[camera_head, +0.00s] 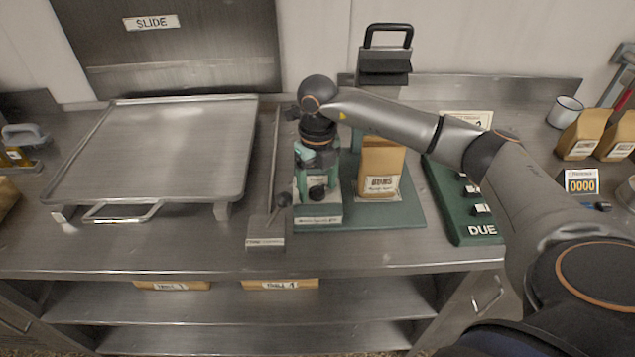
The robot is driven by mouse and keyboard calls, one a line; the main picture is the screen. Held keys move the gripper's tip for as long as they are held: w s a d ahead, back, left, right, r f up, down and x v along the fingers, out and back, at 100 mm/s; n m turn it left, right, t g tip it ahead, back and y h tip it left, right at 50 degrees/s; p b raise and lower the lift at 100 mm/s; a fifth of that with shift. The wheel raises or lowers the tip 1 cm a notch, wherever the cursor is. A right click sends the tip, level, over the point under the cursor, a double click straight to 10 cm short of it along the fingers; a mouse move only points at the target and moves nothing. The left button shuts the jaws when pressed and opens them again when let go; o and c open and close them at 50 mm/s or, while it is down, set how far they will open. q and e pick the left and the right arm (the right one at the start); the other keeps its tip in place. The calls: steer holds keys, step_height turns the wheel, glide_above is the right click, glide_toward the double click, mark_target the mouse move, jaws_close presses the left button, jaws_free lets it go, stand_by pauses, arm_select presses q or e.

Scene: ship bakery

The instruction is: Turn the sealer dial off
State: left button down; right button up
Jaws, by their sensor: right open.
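The sealer has a green base plate (395,215) on the steel counter and a raised black handle (388,32) at the back. A small control box (318,212) stands at the front left of the base. A dark round dial (317,193) shows on this box; its setting is too small to read. My right gripper (317,175) points down over the box, its fingers just behind and above the dial. It is open with nothing seen in it. I cannot tell whether the fingers touch the dial. The wrist hides part of the sealer. My left gripper is out of view.
A brown BUNS bag (380,170) stands on the base, close right of the gripper. A large steel tray (165,150) fills the left counter.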

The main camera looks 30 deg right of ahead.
steer(key=shift+c, duration=0.2)
jaws_close()
stand_by(0.5)
